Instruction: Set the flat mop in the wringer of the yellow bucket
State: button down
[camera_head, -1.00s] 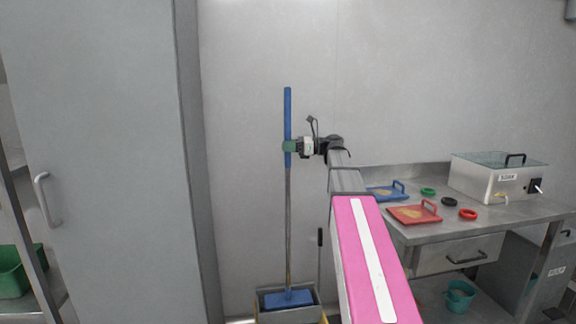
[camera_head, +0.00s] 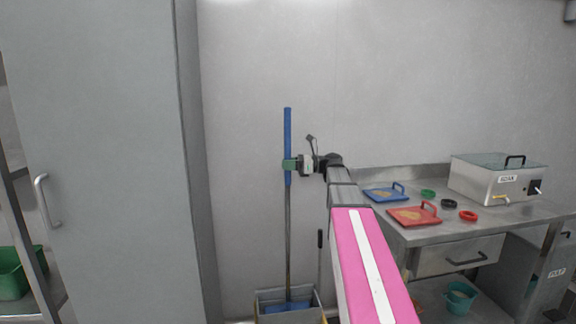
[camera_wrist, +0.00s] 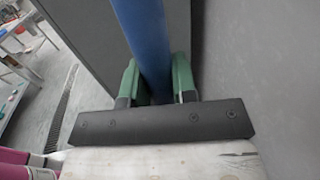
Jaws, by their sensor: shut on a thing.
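The flat mop stands upright, with a blue grip (camera_head: 288,130) at the top of its handle, a grey pole and a blue head (camera_head: 294,306) at the bottom. My gripper (camera_head: 288,165) is shut on the lower part of the blue grip. In the wrist view the green fingers of my gripper (camera_wrist: 157,85) press on both sides of the blue handle (camera_wrist: 145,35). The wringer (camera_head: 263,308), a grey box at the bottom edge of the head view, surrounds the mop head. Only a little of the yellow bucket (camera_head: 259,317) shows; the rest is cut off.
A grey cabinet (camera_head: 100,150) stands at the left. The wall is close behind the mop.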

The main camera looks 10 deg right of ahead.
jog(key=c, duration=0.9)
grip_release()
jog(key=s+d, duration=0.2)
jog(key=d, duration=1)
jog(key=s+a+f+n+g+h, duration=0.1)
jog(key=s+a+f+n+h, duration=0.2)
jog(key=f, duration=0.6)
jog(key=s+a+f+n+h, duration=0.2)
jog(key=a+f, duration=0.3)
jog(key=f, duration=0.4)
jog(key=s+a+f+n+g+h, duration=0.1)
jog(key=s+a+f+n+h, duration=0.2)
jog(key=f, duration=0.6)
jog(key=shift+s+a+f+n+g+h, duration=0.15)
jog(key=shift+s+f+n+g+h, duration=0.1)
jog(key=shift+s+f+n+h, duration=1.75)
jog(key=shift+s+a+f+n+g+h, duration=0.2)
jog(key=shift+s+f+n+h, duration=1)
jog(key=shift+s+f+n, duration=1.45)
jog(key=shift+s+a+f+n+g+h, duration=0.2)
jog(key=shift+s+f+n+h, duration=1.35)
jog(key=shift+s+f, duration=1.6)
